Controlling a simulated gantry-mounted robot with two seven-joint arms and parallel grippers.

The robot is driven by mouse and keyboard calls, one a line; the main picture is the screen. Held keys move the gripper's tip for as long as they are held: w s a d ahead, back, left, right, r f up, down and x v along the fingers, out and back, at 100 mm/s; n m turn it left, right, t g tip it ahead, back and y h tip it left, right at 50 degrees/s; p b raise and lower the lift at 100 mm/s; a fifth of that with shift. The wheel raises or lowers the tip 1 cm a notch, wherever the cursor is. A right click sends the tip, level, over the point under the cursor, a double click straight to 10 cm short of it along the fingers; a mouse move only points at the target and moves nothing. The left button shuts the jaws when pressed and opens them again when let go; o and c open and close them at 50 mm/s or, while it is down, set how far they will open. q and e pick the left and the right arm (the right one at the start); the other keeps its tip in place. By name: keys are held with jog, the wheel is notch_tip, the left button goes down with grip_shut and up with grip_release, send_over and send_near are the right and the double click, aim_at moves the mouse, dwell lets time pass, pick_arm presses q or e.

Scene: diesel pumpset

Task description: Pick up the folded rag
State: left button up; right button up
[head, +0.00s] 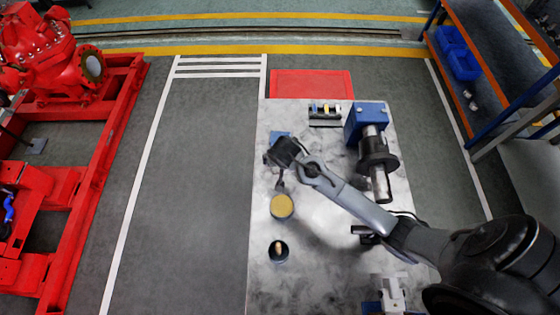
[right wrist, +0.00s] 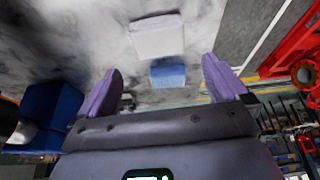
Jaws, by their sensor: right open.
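A small blue flat piece (head: 279,135), which looks like folded cloth, lies on the pale mottled worktop beside my right gripper (head: 279,168), which partly covers it. In the right wrist view the blue piece (right wrist: 168,73) shows between the open purple fingers of the right gripper (right wrist: 160,82), beyond their tips. A pale, soft-edged block (right wrist: 157,36) sits right by it. I cannot tell which of the two is the folded rag, or if they are one thing. The right gripper is open and empty. My left gripper is not in view.
On the worktop (head: 325,262) stand a tan-topped round tin (head: 282,207), a dark cup (head: 278,251) and a blue vise (head: 365,122) clamping a dark shaft part. A small tray of items (head: 325,114) is at the back. A red mat (head: 312,84) lies beyond.

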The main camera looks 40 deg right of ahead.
jog(key=x, duration=0.3)
jog(key=shift+s+f, duration=0.15)
jog(key=shift+s, duration=0.1)
jog(key=shift+b+x, duration=0.3)
jog(key=shift+x, duration=2.6)
jog(key=shift+w, duration=0.2)
jog(key=c, duration=0.7)
